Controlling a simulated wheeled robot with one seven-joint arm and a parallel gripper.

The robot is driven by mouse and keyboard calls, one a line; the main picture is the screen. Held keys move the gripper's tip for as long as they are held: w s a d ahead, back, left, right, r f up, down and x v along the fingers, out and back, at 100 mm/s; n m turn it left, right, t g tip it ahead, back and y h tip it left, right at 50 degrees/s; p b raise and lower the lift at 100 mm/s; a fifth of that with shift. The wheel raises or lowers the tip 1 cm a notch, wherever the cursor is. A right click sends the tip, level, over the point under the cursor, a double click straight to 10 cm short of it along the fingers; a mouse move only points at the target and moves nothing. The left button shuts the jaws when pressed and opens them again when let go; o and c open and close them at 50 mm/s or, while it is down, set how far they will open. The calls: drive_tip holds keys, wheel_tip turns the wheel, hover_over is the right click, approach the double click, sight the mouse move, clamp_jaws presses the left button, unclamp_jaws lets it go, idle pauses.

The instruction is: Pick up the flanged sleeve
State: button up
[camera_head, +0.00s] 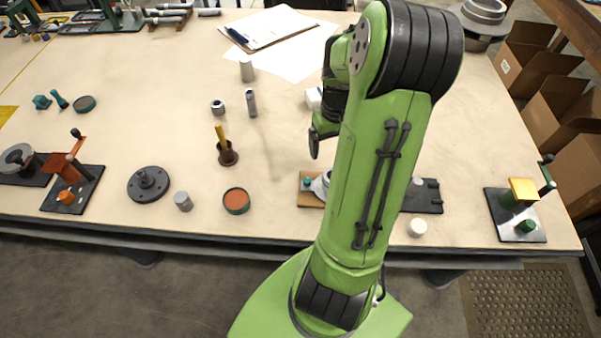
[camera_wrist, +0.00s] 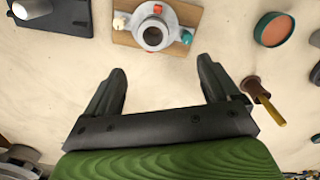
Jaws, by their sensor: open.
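The flanged sleeve is most likely the brown round piece (camera_head: 228,158) with a wider rim, standing on the table with a yellow rod in it; I cannot be sure. In the wrist view the brown piece (camera_wrist: 252,85) is beside the right finger, outside the jaws, the rod pointing down right. My gripper (camera_wrist: 162,72) is open and empty above bare tabletop. In the head view my arm mostly hides it. A grey casing (camera_wrist: 153,35) with a round bore sits on a wooden board (camera_wrist: 124,38), ahead of the fingertips; in the head view my arm partly covers it.
An orange-topped round dish (camera_head: 236,201), a grey cylinder (camera_head: 183,201) and a black flanged disc (camera_head: 148,184) stand near the front edge. A metal ring (camera_head: 218,107) and upright cylinders (camera_head: 251,103) are farther back. A clipboard (camera_head: 268,27) lies at the back. The left-centre tabletop is mostly clear.

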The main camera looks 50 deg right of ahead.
sight(331, 169)
drive_tip(key=f, duration=0.3)
drive_tip(key=f+b, duration=0.1)
drive_tip(key=f, duration=0.2)
drive_tip(key=f+b, duration=0.1)
drive_tip(key=f, duration=0.3)
drive_tip(key=shift+s+d, duration=0.15)
drive_tip(key=shift+s, duration=0.1)
drive_tip(key=f, duration=0.2)
drive_tip(key=f+b, duration=0.1)
drive_tip(key=f, duration=0.3)
drive_tip(key=shift+s+d, duration=0.3)
drive_tip(key=shift+s, duration=0.05)
drive_tip(key=shift+r, duration=0.1)
drive_tip(key=shift+c, duration=0.5)
clamp_jaws()
